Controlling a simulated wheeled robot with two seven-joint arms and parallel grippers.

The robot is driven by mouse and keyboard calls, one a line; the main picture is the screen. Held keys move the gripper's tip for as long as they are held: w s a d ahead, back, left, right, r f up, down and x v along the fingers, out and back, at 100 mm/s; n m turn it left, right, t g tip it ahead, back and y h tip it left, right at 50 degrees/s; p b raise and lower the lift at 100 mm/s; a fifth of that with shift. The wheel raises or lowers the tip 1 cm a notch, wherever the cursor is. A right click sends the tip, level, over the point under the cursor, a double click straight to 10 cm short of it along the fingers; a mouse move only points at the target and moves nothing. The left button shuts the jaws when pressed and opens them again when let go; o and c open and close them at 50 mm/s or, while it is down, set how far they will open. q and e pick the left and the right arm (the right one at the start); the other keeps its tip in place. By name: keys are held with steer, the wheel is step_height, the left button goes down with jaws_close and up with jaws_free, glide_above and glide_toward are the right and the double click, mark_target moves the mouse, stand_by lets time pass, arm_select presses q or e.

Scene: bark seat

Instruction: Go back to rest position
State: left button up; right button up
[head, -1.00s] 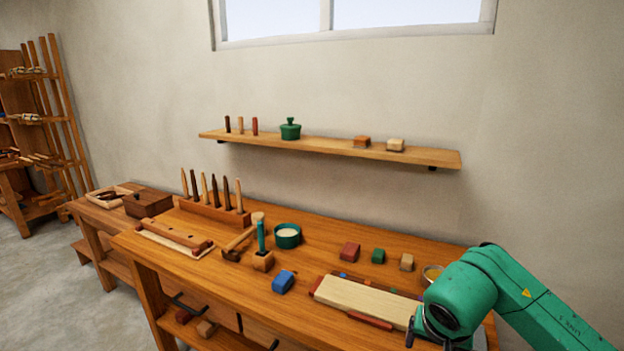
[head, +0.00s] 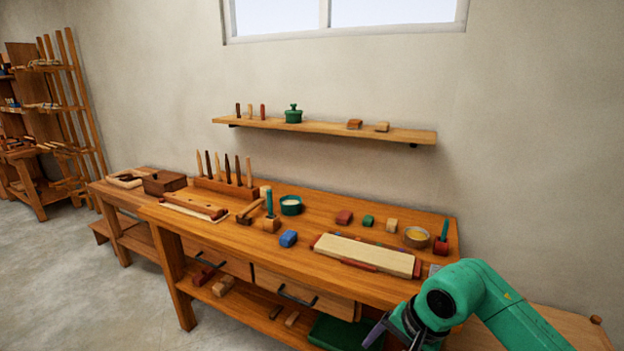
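My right arm, green, comes in from the lower right of the head view. Its gripper (head: 388,335) hangs at the bottom edge, in front of the workbench's right end. The fingers are dark and partly cut off by the frame, so I cannot tell whether they are open or shut. No held thing shows there. My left gripper is not in view. The wooden workbench (head: 330,274) stands ahead against the wall, with tools and blocks on its top.
On the bench are a pale board (head: 365,254), a blue block (head: 288,239), a green cup (head: 291,205), a yellow-filled bowl (head: 416,237) and a rack of upright tools (head: 225,189). A wall shelf (head: 330,129) hangs above. Open floor (head: 75,290) lies to the left.

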steer(key=w+a+m+y, duration=0.2)
steer(key=a+m+y, duration=0.6)
steer(key=m, duration=0.1)
steer(key=w+d+f+m+t+y, duration=0.25)
steer(key=w+f+m+t, duration=0.35)
steer(key=m, duration=0.9)
steer(key=s+d+f+m+t+h, duration=0.1)
steer(key=s+d+f+m+h, duration=0.15)
steer(key=d+f+m, duration=0.45)
steer(key=s+d+f+m+t+h, duration=0.1)
steer(key=s+d+f+m+h, duration=0.2)
steer(key=f+m, duration=0.6)
steer(key=s+d+f+m+t+h, duration=0.1)
steer(key=d+f+m+h, duration=0.5)
steer(key=f, duration=0.4)
steer(key=s+f+m+g, duration=0.3)
steer(key=s+f+m, duration=0.2)
steer(key=s, duration=0.7)
steer(key=s+d+f+m+g+h, duration=0.1)
steer(key=s+f+m+g, duration=0.3)
steer(key=s+f, duration=0.3)
steer(key=s+f+m+g+h, duration=0.1)
steer(key=s+f+m+g, duration=0.2)
steer(key=s, duration=1.3)
step_height(320, 180, down, 4)
steer(key=m, duration=0.3)
steer(key=shift+s+d+r+m, duration=0.15)
steer(key=shift+s+d+m, duration=0.05)
steer(key=shift+s+m, duration=0.15)
